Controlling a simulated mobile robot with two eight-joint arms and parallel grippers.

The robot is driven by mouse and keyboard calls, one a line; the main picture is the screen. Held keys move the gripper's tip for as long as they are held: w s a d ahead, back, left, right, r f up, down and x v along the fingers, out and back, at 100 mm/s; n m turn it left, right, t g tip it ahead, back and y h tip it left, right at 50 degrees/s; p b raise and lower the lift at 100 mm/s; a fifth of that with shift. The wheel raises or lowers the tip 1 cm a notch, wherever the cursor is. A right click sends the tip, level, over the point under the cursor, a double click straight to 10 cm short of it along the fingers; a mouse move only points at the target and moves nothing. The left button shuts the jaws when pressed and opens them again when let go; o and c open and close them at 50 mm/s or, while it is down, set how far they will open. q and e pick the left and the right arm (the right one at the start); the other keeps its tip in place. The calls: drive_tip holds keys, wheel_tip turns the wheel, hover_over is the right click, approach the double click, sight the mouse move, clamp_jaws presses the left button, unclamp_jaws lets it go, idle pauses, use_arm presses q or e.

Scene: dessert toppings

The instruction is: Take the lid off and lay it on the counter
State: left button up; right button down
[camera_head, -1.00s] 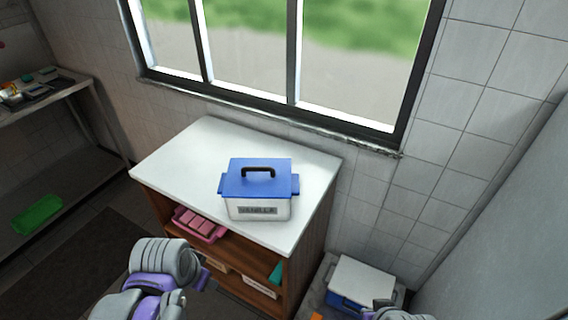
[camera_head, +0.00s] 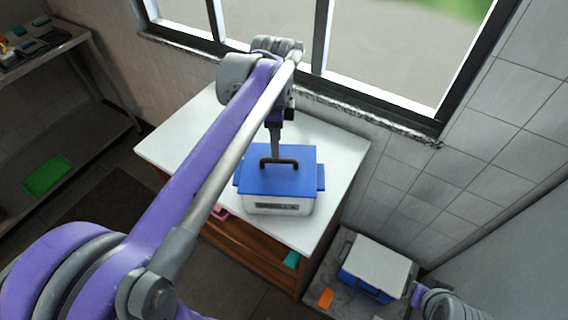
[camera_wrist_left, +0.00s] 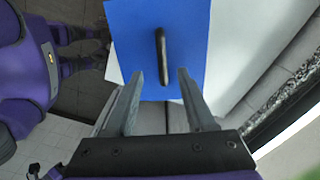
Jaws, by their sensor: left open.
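A white container (camera_head: 262,208) with a dark front label stands on the white counter (camera_head: 335,162). Its blue lid (camera_head: 306,182) is on it, with a dark bar handle (camera_head: 292,162) on top. The left wrist view also shows the lid (camera_wrist_left: 190,35) and its handle (camera_wrist_left: 161,50). My left gripper (camera_head: 275,154) hangs just above the lid, at the handle. In the left wrist view its two fingers (camera_wrist_left: 160,76) are spread apart, with the handle lined up in the gap; I cannot tell whether it lies between them. My right gripper is out of view.
Bare counter lies left and right of the container. A window (camera_head: 385,60) and tiled wall are behind. A lower stand at right holds another white-and-blue box (camera_head: 382,265). A shelf (camera_head: 75,150) with a green tray (camera_head: 47,175) is at far left.

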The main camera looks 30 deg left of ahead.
sight(279, 159)
use_arm(q)
wheel_tip(279, 159, down, 3)
drive_tip(key=shift+r, duration=0.2)
drive_tip(key=f, duration=0.5)
drive_tip(key=shift+w+d+f, duration=0.15)
drive_tip(key=shift+w+f, duration=0.15)
drive_tip(key=shift+f, duration=0.1)
clamp_jaws()
